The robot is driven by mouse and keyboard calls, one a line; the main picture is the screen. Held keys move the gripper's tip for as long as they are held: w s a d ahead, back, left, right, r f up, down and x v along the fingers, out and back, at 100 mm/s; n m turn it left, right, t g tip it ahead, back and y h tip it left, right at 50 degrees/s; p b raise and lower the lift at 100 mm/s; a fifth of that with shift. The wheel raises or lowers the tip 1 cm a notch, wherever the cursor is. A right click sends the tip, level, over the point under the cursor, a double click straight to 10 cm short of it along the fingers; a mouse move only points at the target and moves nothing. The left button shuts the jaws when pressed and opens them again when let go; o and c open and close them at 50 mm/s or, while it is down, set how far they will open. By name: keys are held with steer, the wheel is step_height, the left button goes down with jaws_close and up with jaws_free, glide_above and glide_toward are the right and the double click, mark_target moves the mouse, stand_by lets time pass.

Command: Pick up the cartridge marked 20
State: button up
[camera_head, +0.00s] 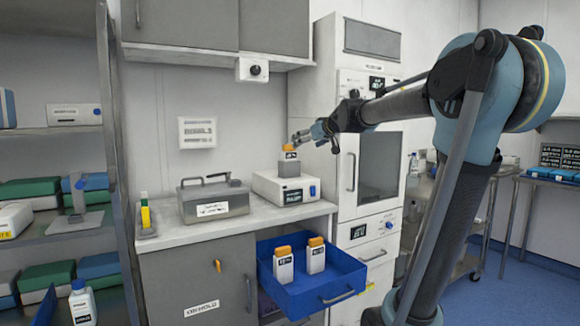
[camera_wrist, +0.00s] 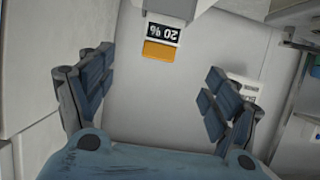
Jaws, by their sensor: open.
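The cartridge marked 20 shows in the wrist view (camera_wrist: 163,33), its dark "20 %" label upside down and its orange cap towards me. In the head view an orange-capped white cartridge (camera_head: 289,154) stands upright on a grey block on a white bench device (camera_head: 270,184); it appears to be the same one. My gripper (camera_wrist: 158,68) is open and empty, its blue-grey fingers spread to either side of the cap's line, with the cap just beyond the fingertips. In the head view my gripper (camera_head: 301,137) is just above and right of the cartridge.
An open blue drawer (camera_head: 325,290) below the counter holds two more orange-capped cartridges (camera_head: 283,265) (camera_head: 316,256), labels too small to read. A grey metal box (camera_head: 213,202) stands left on the counter. A tall white cabinet (camera_head: 370,160) rises close on the right.

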mark_target(291, 152)
steer(key=x, duration=1.5)
steer(key=shift+f, duration=0.25)
steer(key=c, duration=1.2)
